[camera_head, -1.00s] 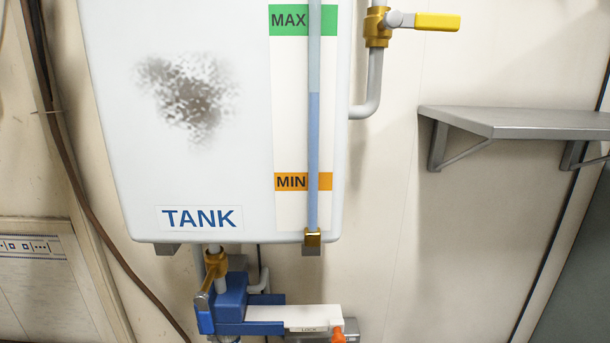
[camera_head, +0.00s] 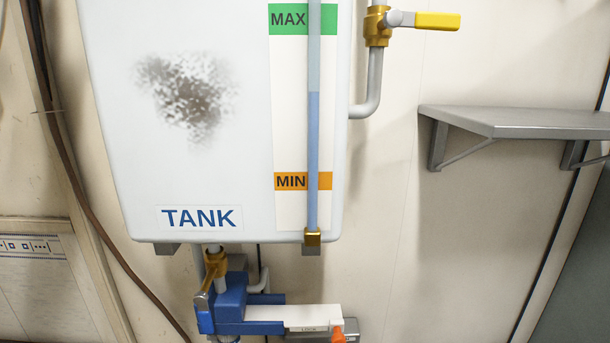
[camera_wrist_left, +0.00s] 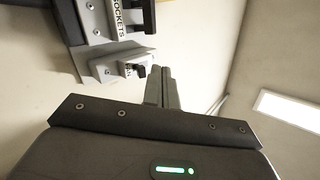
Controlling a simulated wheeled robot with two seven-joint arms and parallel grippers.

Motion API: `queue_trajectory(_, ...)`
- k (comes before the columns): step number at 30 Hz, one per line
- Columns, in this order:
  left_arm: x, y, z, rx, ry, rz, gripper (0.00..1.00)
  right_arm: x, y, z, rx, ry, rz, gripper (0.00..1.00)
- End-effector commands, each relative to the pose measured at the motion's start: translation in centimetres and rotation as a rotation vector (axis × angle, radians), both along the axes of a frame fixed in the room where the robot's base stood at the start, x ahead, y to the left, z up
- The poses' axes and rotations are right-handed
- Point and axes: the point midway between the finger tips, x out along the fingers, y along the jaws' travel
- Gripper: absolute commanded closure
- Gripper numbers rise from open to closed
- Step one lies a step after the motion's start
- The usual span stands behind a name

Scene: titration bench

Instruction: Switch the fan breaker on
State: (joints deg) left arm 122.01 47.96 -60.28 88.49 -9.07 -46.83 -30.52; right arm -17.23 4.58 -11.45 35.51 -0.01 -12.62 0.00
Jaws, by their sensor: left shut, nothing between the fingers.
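In the left wrist view, a grey breaker panel shows at the upper left, turned sideways. One breaker on it has a label reading "SOCKETS" (camera_wrist_left: 120,18). My right gripper is in neither view.
The head view shows a white tank (camera_head: 200,120) on the wall with a yellow-handled valve (camera_head: 436,21) at upper right. A blue and white lock device (camera_head: 260,314) sits under the tank. A grey shelf (camera_head: 520,122) is at the right. No breaker shows there.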

Motion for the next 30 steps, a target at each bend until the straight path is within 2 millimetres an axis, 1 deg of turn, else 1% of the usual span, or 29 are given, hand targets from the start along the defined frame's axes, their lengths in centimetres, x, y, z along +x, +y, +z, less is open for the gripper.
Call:
queue_trajectory(7,0.8,0.0,0.0,-0.001,0.0,-0.001,1.0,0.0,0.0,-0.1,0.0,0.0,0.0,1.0)
queue_trajectory(20,0.9,0.0,0.0,0.0,0.0,0.0,1.0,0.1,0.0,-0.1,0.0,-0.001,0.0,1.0)
queue_trajectory(30,1.4,0.0,0.0,0.0,0.001,-0.001,1.0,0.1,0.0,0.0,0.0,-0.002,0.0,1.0)
